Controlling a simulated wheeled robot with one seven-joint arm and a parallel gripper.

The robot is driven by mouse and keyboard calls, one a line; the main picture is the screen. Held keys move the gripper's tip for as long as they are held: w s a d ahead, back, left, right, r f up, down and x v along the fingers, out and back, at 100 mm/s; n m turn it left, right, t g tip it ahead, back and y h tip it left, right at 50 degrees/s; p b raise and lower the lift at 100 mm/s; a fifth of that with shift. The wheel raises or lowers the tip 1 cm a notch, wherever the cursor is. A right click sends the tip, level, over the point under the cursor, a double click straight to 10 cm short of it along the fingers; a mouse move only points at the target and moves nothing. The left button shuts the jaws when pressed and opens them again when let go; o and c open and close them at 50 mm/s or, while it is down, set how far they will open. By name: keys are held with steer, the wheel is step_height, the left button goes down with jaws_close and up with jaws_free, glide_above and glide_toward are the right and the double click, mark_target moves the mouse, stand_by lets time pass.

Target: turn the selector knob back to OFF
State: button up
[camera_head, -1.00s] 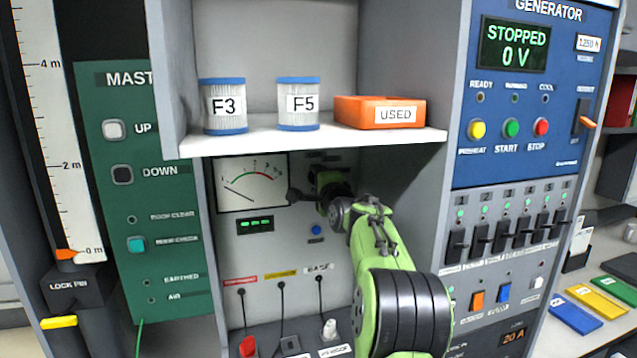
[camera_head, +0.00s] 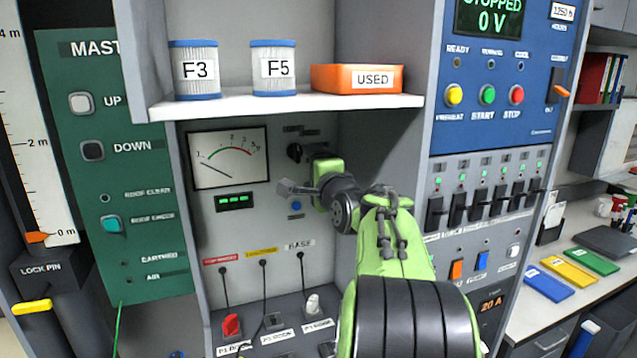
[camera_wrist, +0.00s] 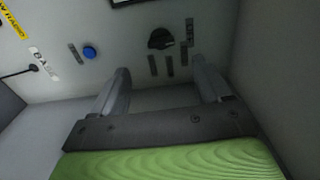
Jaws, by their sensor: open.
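The selector knob is a small black knob (camera_head: 294,152) on the grey panel to the right of the dial gauge, just above my gripper in the head view. In the wrist view the knob (camera_wrist: 160,39) lies beyond the fingertips, with small dark labels around it. Its pointer direction and the label wording are too small to read. My gripper (camera_head: 287,189) is open and empty, below the knob. In the wrist view its two fingers (camera_wrist: 160,70) stand wide apart, clear of the knob.
A blue button (camera_head: 296,206) sits below the knob; it also shows in the wrist view (camera_wrist: 90,52). The gauge (camera_head: 228,158) is at left. A shelf (camera_head: 290,105) with filters and an orange USED tray (camera_head: 330,78) overhangs the recess. Cables hang below.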

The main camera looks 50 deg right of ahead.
steer(key=v, duration=0.4)
steer(key=shift+s+a, duration=0.15)
steer(key=shift+s, duration=0.15)
steer(key=w+a+f+n+g+y, duration=0.1)
steer(key=a+f+n+g+y, duration=0.25)
steer(key=a, duration=0.65)
steer(key=a+f+n+y, duration=0.2)
steer(key=a+f+n, duration=0.4)
steer(key=a, duration=0.4)
steer(key=s+a+f+n+g+y, duration=0.1)
steer(key=s+a+f+n+g, duration=0.2)
steer(key=s+a+f+n, duration=0.3)
steer(key=s+a+f+n+g+y+p, duration=0.1)
steer(key=s+a+f+n, duration=0.5)
steer(key=s, duration=0.6)
steer(key=a+n+g+y, duration=0.1)
steer(key=n+g, duration=0.1)
steer(key=shift+s+g, duration=0.2)
steer(key=shift+g, duration=0.15)
steer(key=shift+a, duration=0.15)
